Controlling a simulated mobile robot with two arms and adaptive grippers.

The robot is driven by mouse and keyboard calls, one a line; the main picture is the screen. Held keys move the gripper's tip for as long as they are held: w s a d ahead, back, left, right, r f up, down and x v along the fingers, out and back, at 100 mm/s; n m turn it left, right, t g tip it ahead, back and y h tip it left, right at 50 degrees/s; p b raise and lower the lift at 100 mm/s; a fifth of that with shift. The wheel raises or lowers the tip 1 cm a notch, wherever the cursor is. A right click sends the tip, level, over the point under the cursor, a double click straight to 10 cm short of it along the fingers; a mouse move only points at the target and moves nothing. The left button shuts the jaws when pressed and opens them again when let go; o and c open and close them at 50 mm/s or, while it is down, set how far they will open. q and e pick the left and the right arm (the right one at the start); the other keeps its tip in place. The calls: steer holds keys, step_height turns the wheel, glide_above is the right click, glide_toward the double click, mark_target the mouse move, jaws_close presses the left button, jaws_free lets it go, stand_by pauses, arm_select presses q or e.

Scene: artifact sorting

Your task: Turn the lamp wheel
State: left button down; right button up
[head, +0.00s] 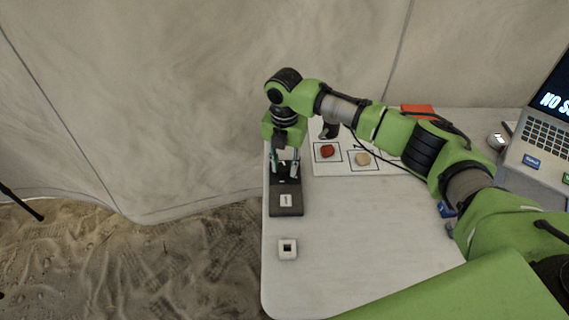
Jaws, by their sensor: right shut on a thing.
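A dark box-like base (286,211) with a white marked tile (286,200) on top stands at the left edge of the white table; it looks like the lamp's base. My right gripper (285,175) points down at the back part of this base. Its fingers are closed in on something small there, which looks like the lamp wheel. The wheel itself is mostly hidden by the fingers. A dark curved part (329,130), perhaps of the lamp, shows just right of the gripper, partly behind my arm. My left gripper is out of view.
A white mat (322,170) with outlined squares holds a red piece (327,151) and a tan piece (362,158). A white square piece with a dark hole (288,249) lies in front. A laptop (545,140) stands at right. The table's front middle is clear.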

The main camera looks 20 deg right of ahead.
steer(key=shift+r+m+p, duration=0.15)
steer(key=shift+m+p, duration=0.25)
steer(key=shift+p, duration=0.15)
steer(key=m+p, duration=0.5)
steer(key=p, duration=0.1)
steer(key=shift+a+r+m+p, duration=0.1)
steer(key=shift+m+p, duration=0.2)
steer(key=shift+m, duration=0.1)
steer(key=m+p, duration=0.4)
steer(key=m, duration=0.1)
steer(key=shift+w, duration=0.1)
steer(key=m+p, duration=0.2)
steer(key=m, duration=0.2)
steer(key=shift+w+m+p, duration=0.1)
steer(key=shift+m+p, duration=0.2)
steer(key=shift+m, duration=0.1)
steer(key=m+p, duration=0.1)
steer(key=m, duration=0.2)
steer(key=shift+m+p, duration=0.4)
steer(key=m+p, duration=0.1)
steer(key=m, duration=0.2)
steer(key=shift+w+m, duration=0.1)
steer(key=shift+m, duration=0.2)
steer(key=shift+f+m+p, duration=0.2)
steer(key=shift+m+p, duration=0.5)
steer(key=shift+m, duration=1.1)
steer(key=shift+d, duration=0.2)
